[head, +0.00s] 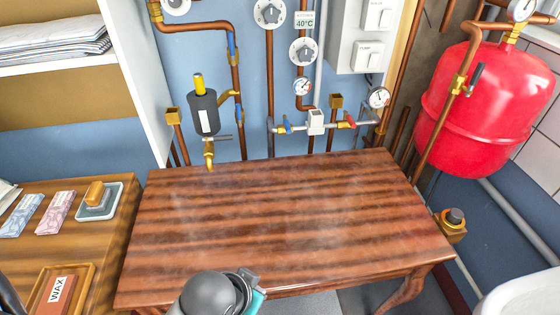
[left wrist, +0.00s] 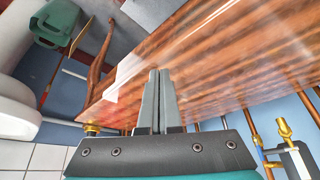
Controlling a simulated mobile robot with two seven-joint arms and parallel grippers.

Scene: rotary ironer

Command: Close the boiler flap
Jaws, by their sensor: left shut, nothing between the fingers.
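I cannot make out a boiler flap in either view. My left gripper (left wrist: 159,75) is shut and empty in the left wrist view, its two grey fingers together in front of the brown wooden table (left wrist: 230,60). In the head view a grey and teal part of one of my arms shows at the bottom edge; its fingers cannot be made out there. The same table (head: 280,220) fills the middle of the head view, its top bare. My right gripper is not identifiable in view.
Copper pipes, gauges and valves (head: 316,123) line the blue wall behind the table. A red tank (head: 480,110) hangs at the right. A side table at left holds a wax tray (head: 88,285) and a grey dish (head: 98,205). A teal bin (left wrist: 54,22) stands on the floor.

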